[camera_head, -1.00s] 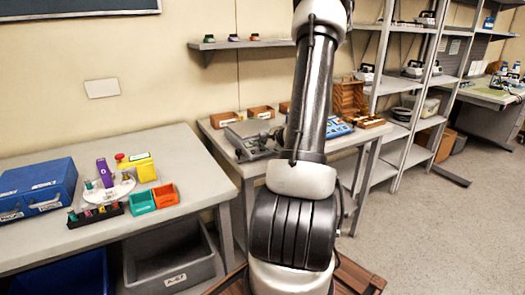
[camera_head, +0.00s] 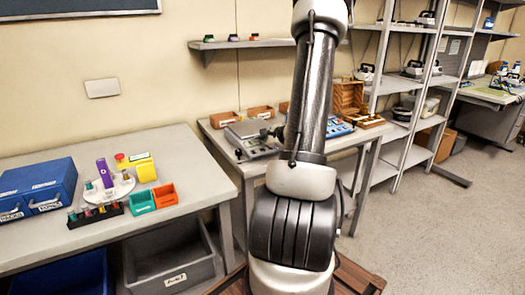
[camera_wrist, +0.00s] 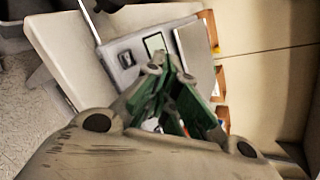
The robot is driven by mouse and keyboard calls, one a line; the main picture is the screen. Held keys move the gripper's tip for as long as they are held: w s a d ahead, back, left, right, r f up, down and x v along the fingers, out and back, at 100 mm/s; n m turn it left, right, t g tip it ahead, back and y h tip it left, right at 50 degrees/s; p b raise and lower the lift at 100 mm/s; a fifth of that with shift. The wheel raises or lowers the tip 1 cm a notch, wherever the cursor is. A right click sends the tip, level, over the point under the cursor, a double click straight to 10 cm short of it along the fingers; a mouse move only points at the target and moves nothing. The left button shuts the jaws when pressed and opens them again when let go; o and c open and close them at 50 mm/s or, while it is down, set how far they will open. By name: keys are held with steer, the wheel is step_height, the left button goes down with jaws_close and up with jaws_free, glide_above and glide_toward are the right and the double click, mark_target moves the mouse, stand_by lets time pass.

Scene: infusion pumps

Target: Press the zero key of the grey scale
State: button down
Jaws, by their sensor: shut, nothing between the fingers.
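The grey scale (camera_head: 252,139) sits on the middle table in the head view, partly hidden by my arm. In the wrist view the scale's grey body (camera_wrist: 122,72) shows a green-framed display (camera_wrist: 154,43), a dark square panel (camera_wrist: 126,59) with a light mark, and a pale weighing plate (camera_wrist: 193,52). My gripper (camera_wrist: 160,64) is shut and empty, with its fingertips in front of the scale near the display and plate. I cannot tell whether they touch it. The zero key cannot be made out. In the head view my fingertips are not clear.
Small wooden boxes (camera_head: 261,112) stand behind the scale, and a blue device (camera_head: 338,128) lies to its right beyond my arm. The left table holds a blue case (camera_head: 38,188), a purple item (camera_head: 105,172) and an orange bin (camera_head: 165,195). A shelf (camera_head: 245,43) hangs above.

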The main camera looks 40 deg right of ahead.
steer(key=shift+s+a+r, duration=0.1)
steer(key=shift+s+r, duration=0.1)
steer(key=shift+r, duration=0.6)
steer(key=shift+s+r, duration=0.25)
steer(key=shift+r, duration=0.6)
steer(key=shift+s+a+r, duration=0.1)
steer(key=shift+s+r, duration=0.1)
steer(key=shift+r, duration=0.6)
steer(key=s+a+r+n+g+y, duration=0.1)
steer(key=s+a+n+g+y, duration=0.4)
steer(key=s+a+n+g, duration=0.75)
steer(key=s+a+r+n+t+h, duration=0.4)
steer(key=s+a+r+n, duration=0.5)
steer(key=a+r+n, duration=0.3)
steer(key=a+n, duration=0.1)
steer(key=n, duration=0.1)
steer(key=shift+n+t, duration=0.35)
